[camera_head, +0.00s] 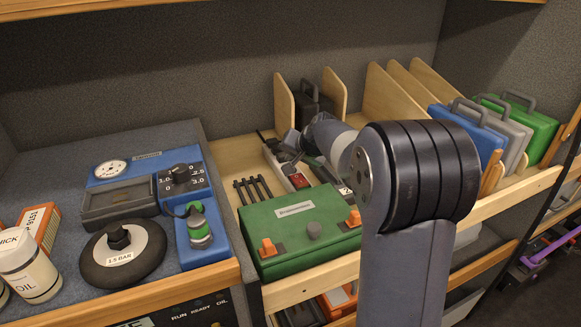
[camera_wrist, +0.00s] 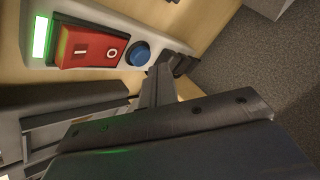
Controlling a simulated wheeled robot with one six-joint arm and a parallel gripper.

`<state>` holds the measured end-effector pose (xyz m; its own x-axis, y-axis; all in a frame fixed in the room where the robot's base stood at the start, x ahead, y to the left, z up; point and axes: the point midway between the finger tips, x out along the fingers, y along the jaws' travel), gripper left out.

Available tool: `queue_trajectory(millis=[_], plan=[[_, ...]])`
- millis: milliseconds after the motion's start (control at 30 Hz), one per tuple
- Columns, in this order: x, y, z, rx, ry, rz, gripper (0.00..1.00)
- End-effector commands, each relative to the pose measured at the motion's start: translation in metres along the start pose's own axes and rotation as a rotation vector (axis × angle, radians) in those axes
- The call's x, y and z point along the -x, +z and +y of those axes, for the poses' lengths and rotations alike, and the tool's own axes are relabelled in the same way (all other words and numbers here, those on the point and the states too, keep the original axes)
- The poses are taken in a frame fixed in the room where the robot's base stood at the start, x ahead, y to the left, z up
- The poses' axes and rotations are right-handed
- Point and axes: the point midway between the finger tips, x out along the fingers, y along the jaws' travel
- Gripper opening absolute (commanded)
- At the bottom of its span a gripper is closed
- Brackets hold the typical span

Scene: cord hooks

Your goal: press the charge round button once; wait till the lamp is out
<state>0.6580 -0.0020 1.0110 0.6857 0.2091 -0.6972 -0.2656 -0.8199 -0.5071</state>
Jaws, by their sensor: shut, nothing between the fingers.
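A white strip (camera_wrist: 90,14) carries a green lamp (camera_wrist: 41,37), which glows, a red rocker switch (camera_wrist: 92,47) marked I and O, and a round blue button (camera_wrist: 138,53). In the head view the strip (camera_head: 272,160) lies on the wooden shelf behind the green box, with its red switch (camera_head: 299,181) showing; the blue button cannot be made out there. My gripper (camera_wrist: 172,66) is shut and empty, its tips close beside the blue button in the wrist view. Whether they touch the button or hover near it is unclear. My arm partly hides this area in the head view.
A green box (camera_head: 290,226) with orange clips stands at the shelf front. Wooden dividers (camera_head: 284,105) and a dark case (camera_head: 312,102) stand behind. Blue, grey and green cases (camera_head: 535,128) stand right. A blue gauge unit (camera_head: 118,170) and a black disc (camera_head: 110,262) sit left.

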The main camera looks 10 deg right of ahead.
Motion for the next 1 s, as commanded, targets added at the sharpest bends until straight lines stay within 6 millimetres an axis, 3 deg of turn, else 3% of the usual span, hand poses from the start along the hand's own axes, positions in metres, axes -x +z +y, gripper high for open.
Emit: queue_trajectory(millis=[500,1000], plan=[[0.034,-0.025,-0.025,0.001,0.000,0.001,0.00],[0.034,-0.025,-0.025,0.000,0.000,0.000,0.00]])
